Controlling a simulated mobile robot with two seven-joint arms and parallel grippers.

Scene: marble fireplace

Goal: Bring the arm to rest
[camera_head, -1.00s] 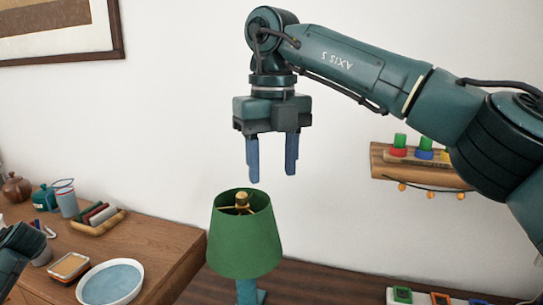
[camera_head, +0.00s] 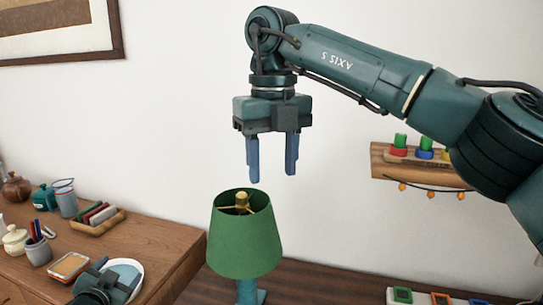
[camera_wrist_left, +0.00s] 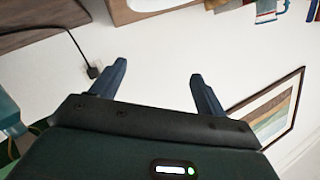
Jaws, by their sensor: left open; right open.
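My right gripper (camera_head: 271,172) hangs from the right arm, pointing straight down. Its two blue fingers are apart with nothing between them, above the green lamp (camera_head: 245,240). The fingertips look clear of the shade rim. My left gripper (camera_head: 116,276) shows partly at the bottom left of the head view, in front of the round pale-blue dish and hiding part of it. In the left wrist view its two fingers (camera_wrist_left: 158,82) are spread and empty against a white wall.
The wooden sideboard at left holds a white-rimmed dish (camera_head: 126,270), an orange-topped tray (camera_head: 69,266), a pen cup (camera_head: 38,251), a jar (camera_head: 14,239) and a wooden tray (camera_head: 98,220). A wall shelf (camera_head: 420,168) is at right. A picture frame (camera_wrist_left: 270,110) shows in the wrist view.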

